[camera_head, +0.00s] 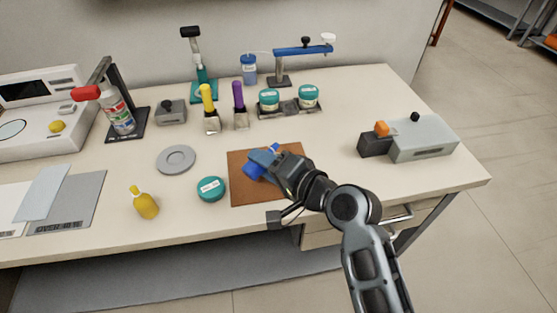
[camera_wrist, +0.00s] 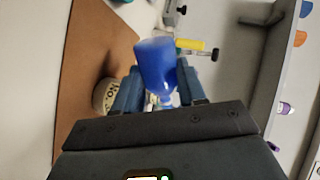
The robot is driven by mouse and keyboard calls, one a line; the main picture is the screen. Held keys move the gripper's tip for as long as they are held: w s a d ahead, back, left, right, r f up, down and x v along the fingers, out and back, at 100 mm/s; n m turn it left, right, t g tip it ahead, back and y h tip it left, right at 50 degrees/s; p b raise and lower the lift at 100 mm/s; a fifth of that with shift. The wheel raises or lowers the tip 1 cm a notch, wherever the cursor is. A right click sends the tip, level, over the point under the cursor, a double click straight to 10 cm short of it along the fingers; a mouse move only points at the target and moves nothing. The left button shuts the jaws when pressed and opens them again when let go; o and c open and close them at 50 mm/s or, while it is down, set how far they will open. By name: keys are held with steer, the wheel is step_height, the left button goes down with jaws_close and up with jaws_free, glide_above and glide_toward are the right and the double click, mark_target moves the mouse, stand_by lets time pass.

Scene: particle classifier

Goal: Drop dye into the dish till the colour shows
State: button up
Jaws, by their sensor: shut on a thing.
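My gripper (camera_head: 262,164) is shut on a blue squeeze bottle (camera_head: 252,172) above the brown mat (camera_head: 240,195). In the wrist view the blue bottle (camera_wrist: 156,64) sits between the fingers, its wide body away from the palm and its narrow neck towards it. A pale round container with dark lettering (camera_wrist: 102,96) shows beside the left finger in the wrist view. It is partly hidden by the finger, and I cannot see its contents. A flat round grey dish (camera_head: 176,160) lies left of the mat. A yellow squeeze bottle (camera_head: 146,205) stands near the front edge.
A rack with two teal-lidded jars (camera_head: 290,108), yellow and purple tools and a blue-armed stand (camera_head: 304,50) are at the back. A grey box (camera_head: 424,138) stands at right. The table between mat and box is clear.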

steer(key=shift+f+m, duration=0.2)
steer(key=shift+m, duration=0.2)
stand_by(1.3)
